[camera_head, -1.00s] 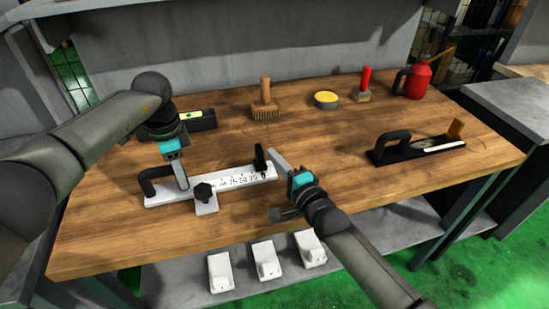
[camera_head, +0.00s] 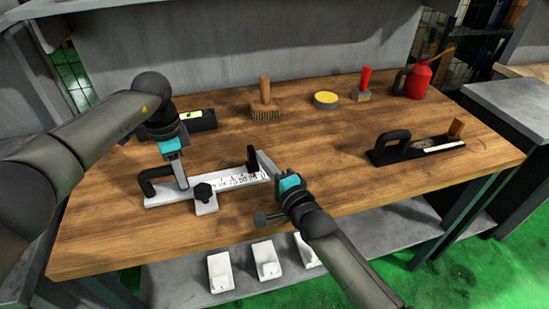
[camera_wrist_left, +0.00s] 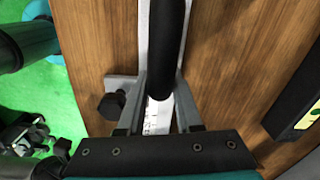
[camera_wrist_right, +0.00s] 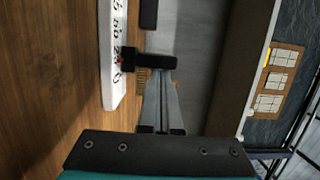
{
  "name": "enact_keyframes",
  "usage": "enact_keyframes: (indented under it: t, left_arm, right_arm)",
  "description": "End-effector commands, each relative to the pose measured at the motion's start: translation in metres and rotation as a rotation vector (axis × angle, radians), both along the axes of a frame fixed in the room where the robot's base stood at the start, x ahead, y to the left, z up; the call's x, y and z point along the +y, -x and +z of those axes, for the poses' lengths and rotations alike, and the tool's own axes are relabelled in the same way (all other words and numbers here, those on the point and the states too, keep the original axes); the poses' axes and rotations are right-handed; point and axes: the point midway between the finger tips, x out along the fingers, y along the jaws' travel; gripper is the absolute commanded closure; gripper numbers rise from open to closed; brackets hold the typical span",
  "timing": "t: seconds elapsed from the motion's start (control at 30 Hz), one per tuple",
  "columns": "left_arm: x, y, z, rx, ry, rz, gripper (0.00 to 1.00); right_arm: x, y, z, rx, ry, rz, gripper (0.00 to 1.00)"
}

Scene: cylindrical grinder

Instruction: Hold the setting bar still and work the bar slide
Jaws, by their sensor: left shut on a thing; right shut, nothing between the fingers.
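The white setting bar (camera_head: 232,181) lies on the bench, with printed numbers, a black handle (camera_head: 150,180) at its left and a black clamp knob (camera_head: 203,191) near the middle. My left gripper (camera_head: 184,187) is shut on the bar's handle; in the left wrist view its fingers straddle the black handle (camera_wrist_left: 166,40). The black bar slide (camera_head: 251,158) stands up near the bar's right end. My right gripper (camera_head: 260,153) is shut and empty, its tips against or just beside the slide's right side. In the right wrist view the tips meet the black slide (camera_wrist_right: 155,62); exact contact is unclear.
A black fixture (camera_head: 415,149) with a handle lies at the right. A brush (camera_head: 265,105), yellow tin (camera_head: 326,99), red-handled brush (camera_head: 364,86) and red can (camera_head: 415,80) stand at the back. White blocks (camera_head: 266,262) sit on the shelf below. The bench between bar and fixture is clear.

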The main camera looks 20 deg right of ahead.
Motion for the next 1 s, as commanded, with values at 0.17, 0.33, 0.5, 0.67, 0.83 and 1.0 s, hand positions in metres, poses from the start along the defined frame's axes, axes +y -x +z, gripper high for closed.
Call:
enact_keyframes:
  t: [0.17, 0.33, 0.5, 0.67, 0.83, 1.0]
  left_arm:
    - [-0.002, 0.000, -0.001, -0.002, 0.003, -0.002, 1.00]
    - [-0.002, 0.000, -0.001, -0.002, 0.003, -0.002, 1.00]
    - [-0.002, 0.000, -0.001, -0.002, 0.004, -0.001, 1.00]
    - [-0.002, 0.000, -0.001, -0.001, 0.004, -0.001, 1.00]
    - [-0.002, 0.000, -0.001, 0.000, 0.003, -0.001, 1.00]
    - [-0.001, 0.001, -0.001, 0.001, 0.002, -0.001, 1.00]
  right_arm:
    - [-0.003, 0.000, 0.000, 0.000, 0.001, 0.002, 1.00]
    - [-0.023, 0.000, 0.000, -0.001, 0.005, 0.001, 1.00]
    - [-0.043, 0.010, -0.002, 0.003, -0.001, 0.002, 1.00]
    - [-0.049, 0.037, -0.001, 0.002, 0.000, 0.001, 1.00]
    - [-0.056, 0.063, -0.001, 0.002, 0.000, 0.000, 1.00]
    - [-0.061, 0.084, -0.001, 0.002, 0.001, 0.000, 1.00]
